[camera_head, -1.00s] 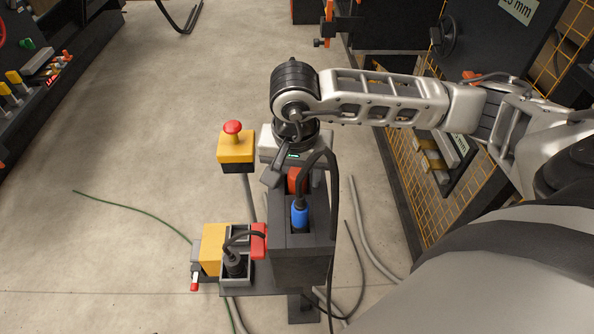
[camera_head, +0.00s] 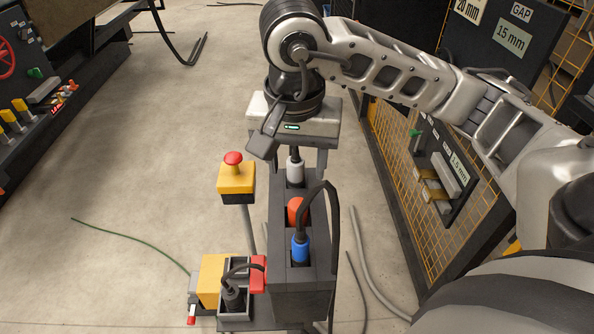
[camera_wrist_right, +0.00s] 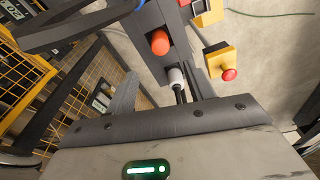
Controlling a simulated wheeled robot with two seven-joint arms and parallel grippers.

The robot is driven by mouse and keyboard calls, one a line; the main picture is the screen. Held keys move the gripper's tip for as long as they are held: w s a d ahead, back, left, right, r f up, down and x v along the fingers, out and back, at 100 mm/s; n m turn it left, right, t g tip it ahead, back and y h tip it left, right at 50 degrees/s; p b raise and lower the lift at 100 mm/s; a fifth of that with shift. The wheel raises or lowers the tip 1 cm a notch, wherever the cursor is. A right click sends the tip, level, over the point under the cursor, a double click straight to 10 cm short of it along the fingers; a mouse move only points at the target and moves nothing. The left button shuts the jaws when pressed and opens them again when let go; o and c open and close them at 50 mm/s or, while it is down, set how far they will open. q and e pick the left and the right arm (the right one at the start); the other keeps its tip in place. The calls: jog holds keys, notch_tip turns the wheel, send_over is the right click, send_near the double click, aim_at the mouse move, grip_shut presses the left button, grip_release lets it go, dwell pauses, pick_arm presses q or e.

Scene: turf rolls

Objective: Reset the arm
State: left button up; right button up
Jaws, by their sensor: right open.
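My right gripper (camera_head: 293,153) is open and empty above the far end of a dark grey socket post (camera_head: 283,220). Its dark fingers are spread, and they also show in the wrist view (camera_wrist_right: 165,88). Three plugs stand in a row in the post: white (camera_head: 295,171), orange-red (camera_head: 296,211) and blue (camera_head: 300,248). The white plug (camera_wrist_right: 177,77) and the orange one (camera_wrist_right: 160,42) show beyond the fingers in the wrist view. The white plug is nearest the gripper and appears apart from it. My left gripper is not in view.
A yellow box with a red button (camera_head: 234,177) stands left of the post. A yellow-and-grey connector box (camera_head: 213,281) with a black plug sits lower left. A yellow mesh fence (camera_head: 420,190) stands on the right, and a control panel (camera_head: 30,115) on the left.

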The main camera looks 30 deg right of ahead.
aim_at(298, 205)
dwell(0.3)
jog(key=f, duration=0.8)
jog(key=w+d+f, duration=0.1)
jog(key=f, duration=0.4)
jog(key=shift+a+r, duration=0.15)
jog(key=shift+r, duration=1.05)
jog(key=shift+a+r, duration=0.1)
jog(key=shift+r, duration=1.1)
